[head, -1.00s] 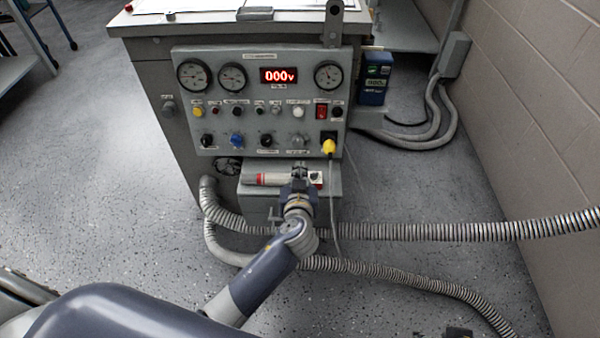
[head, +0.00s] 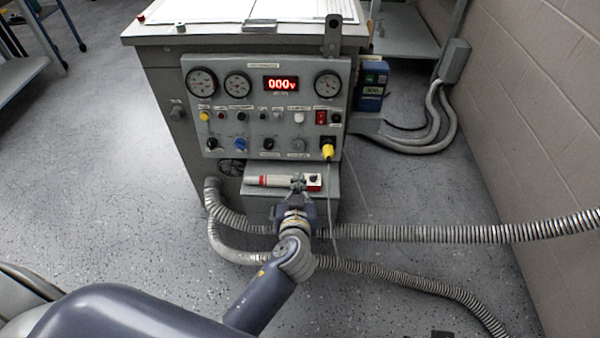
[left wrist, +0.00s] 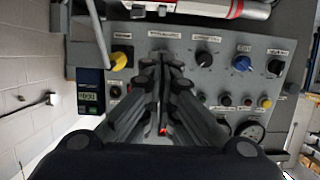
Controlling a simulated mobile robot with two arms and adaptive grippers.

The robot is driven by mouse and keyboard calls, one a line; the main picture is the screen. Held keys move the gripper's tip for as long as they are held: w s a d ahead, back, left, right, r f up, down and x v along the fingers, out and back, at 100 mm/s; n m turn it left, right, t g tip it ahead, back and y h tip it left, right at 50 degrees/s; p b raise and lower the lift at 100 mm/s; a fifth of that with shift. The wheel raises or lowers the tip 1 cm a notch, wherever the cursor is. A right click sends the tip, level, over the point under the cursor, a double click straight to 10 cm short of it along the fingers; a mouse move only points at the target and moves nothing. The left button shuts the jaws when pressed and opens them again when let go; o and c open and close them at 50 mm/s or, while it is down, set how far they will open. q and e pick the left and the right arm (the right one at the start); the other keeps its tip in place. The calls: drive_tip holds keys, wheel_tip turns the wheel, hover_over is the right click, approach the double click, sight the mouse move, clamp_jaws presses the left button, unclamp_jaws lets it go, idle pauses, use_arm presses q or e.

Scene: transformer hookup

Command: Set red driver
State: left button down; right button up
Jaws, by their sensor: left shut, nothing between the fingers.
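The red driver (head: 274,181), a pale cylinder with red bands, lies level on the ledge below the control panel. It also shows at the top of the left wrist view (left wrist: 215,8), partly cut off by the frame. My left gripper (head: 298,181) is at the driver, its tips overlapping the driver's right part in the head view. In the left wrist view the fingers (left wrist: 162,65) are together with nothing between them, and the driver appears beyond the tips. Whether they touch it I cannot tell. My right gripper is not recognisable in view.
The panel (head: 266,105) of gauges, knobs and a red 000v display stands above the grey ledge (head: 250,191). A yellow plug (head: 327,150) with a hanging cable is close at right. Ribbed hoses (head: 440,233) cross the floor.

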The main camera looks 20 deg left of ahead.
use_arm(q)
drive_tip(key=shift+f+v, duration=0.1)
drive_tip(key=shift+v, duration=0.65)
drive_tip(key=shift+f+v, duration=0.15)
drive_tip(key=shift+v, duration=0.6)
drive_tip(key=shift+s, duration=0.1)
